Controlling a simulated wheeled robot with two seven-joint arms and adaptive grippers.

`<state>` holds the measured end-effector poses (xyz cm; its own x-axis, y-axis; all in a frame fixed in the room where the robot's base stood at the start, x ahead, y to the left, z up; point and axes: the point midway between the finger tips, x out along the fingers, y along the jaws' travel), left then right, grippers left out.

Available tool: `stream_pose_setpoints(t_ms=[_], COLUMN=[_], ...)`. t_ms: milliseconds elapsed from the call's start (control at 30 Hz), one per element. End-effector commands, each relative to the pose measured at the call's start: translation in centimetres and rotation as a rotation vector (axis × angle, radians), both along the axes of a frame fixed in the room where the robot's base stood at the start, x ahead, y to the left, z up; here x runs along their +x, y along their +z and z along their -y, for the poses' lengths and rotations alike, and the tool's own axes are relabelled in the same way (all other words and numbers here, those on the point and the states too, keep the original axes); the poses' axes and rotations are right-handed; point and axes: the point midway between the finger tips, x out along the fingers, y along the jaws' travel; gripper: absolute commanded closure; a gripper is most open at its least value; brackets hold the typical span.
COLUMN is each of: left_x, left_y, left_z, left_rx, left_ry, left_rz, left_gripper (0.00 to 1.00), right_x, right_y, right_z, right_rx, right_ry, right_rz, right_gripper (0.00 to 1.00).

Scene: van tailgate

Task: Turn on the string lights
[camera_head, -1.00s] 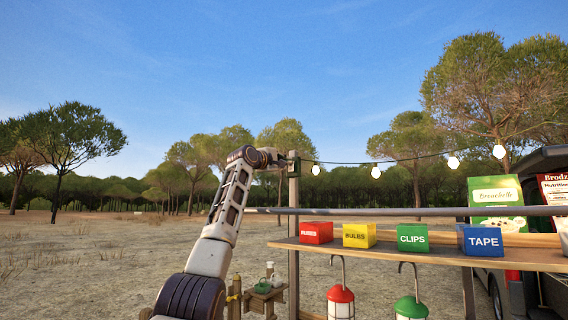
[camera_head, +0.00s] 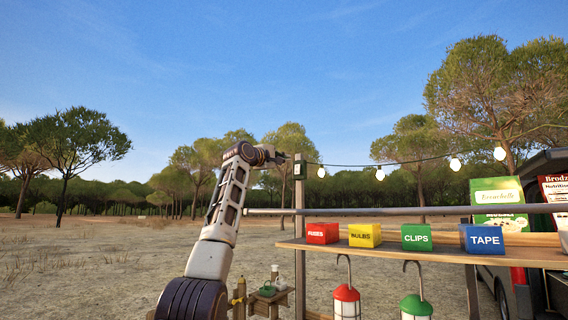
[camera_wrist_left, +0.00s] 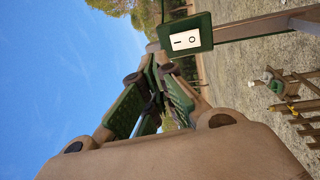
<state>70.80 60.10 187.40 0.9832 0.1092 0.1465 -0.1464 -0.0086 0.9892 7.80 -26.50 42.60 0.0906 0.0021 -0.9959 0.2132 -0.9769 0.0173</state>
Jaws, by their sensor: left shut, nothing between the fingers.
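The switch box (camera_head: 299,170) sits near the top of a wooden post. In the left wrist view the dark green switch box (camera_wrist_left: 190,38) carries a white plate with I and O marks. My left gripper (camera_head: 286,158) is shut and empty, just left of the box. In the left wrist view its fingertips (camera_wrist_left: 153,48) are just beside the box; I cannot tell whether they touch. The string lights (camera_head: 455,163) hang from the post to the right; their round bulbs look pale and bright, but I cannot tell whether they are lit. My right gripper is out of view.
A horizontal rail (camera_head: 400,211) crosses in front of the post. Below it a shelf (camera_head: 400,252) holds red, yellow, green and blue boxes, with a red lantern (camera_head: 346,298) and a green lantern (camera_head: 416,306) hanging under it.

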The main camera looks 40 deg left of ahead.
Motion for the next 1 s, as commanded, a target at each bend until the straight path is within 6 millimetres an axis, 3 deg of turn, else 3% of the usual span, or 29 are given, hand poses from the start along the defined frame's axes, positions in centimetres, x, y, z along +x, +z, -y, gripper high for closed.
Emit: stream_pose_setpoints(t_ms=[600, 1000], left_x=[-6.2, -7.8], left_y=[0.7, 1.1], left_z=[0.7, 0.8], left_rx=[0.0, -0.001], left_ry=[0.0, 0.0], left_rz=[0.003, 0.001], left_gripper=[1.0, 1.0], right_x=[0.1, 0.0], right_y=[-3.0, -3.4], right_z=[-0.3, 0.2], right_rx=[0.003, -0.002], right_ry=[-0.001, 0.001], right_rz=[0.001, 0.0], right_gripper=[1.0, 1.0])
